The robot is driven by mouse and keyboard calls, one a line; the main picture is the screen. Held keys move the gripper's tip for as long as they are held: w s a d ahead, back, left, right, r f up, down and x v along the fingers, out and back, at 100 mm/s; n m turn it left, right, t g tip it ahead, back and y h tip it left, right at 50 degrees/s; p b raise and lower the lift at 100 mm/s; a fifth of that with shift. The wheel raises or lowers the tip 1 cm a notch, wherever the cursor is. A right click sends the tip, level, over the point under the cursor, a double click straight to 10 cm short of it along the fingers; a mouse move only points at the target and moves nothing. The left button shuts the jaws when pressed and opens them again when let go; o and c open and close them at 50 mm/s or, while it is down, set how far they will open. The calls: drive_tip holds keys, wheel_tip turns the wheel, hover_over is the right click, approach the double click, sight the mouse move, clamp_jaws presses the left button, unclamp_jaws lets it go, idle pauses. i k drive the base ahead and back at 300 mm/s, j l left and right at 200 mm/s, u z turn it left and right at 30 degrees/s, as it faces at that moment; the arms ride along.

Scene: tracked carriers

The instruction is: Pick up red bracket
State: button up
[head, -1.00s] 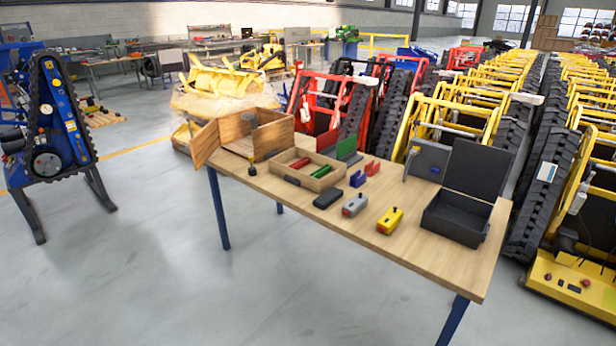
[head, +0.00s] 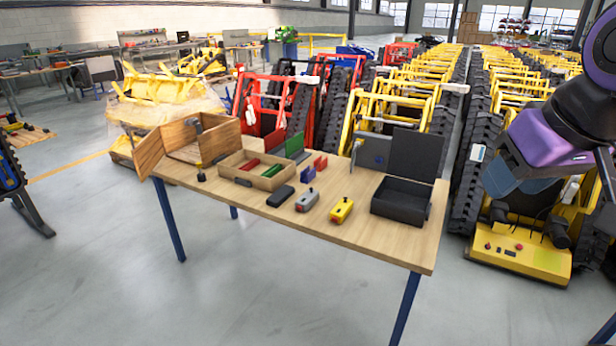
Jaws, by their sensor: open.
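The red bracket (head: 320,163) stands on the wooden table (head: 365,236), toward its back edge near the middle. It is small and upright. A blue-purple bracket (head: 307,173) stands just in front and to the left of it. My arm shows at the right edge, well away from the red bracket. I cannot make out my gripper's fingers in the head view.
A wooden tray (head: 226,176) with red and green pieces and an open wooden box stand on the left. An open black box (head: 402,208) stands on the right. Floor in front is clear.

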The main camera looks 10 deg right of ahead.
sight(321, 164)
drive_tip(key=z, duration=0.25)
drive_tip(key=i+j+z, duration=0.5)
drive_tip(key=j+z, duration=0.15)
drive_tip(key=i+j, duration=0.2)
drive_tip(key=j, duration=0.2)
drive_tip(key=i+j+z, duration=0.1)
drive_tip(key=j, duration=0.3)
drive_tip(key=i+j, duration=0.25)
drive_tip(key=j, duration=0.15)
drive_tip(key=i+j, duration=0.15)
drive_tip(key=j, duration=0.3)
drive_tip(key=i+j+z, duration=0.1)
drive_tip(key=j, duration=0.3)
drive_tip(key=i+j, duration=0.25)
drive_tip(key=j, duration=0.2)
drive_tip(key=i+j+z, duration=0.1)
drive_tip(key=j, duration=0.3)
drive_tip(key=i+j, duration=0.2)
drive_tip(key=j, duration=0.25)
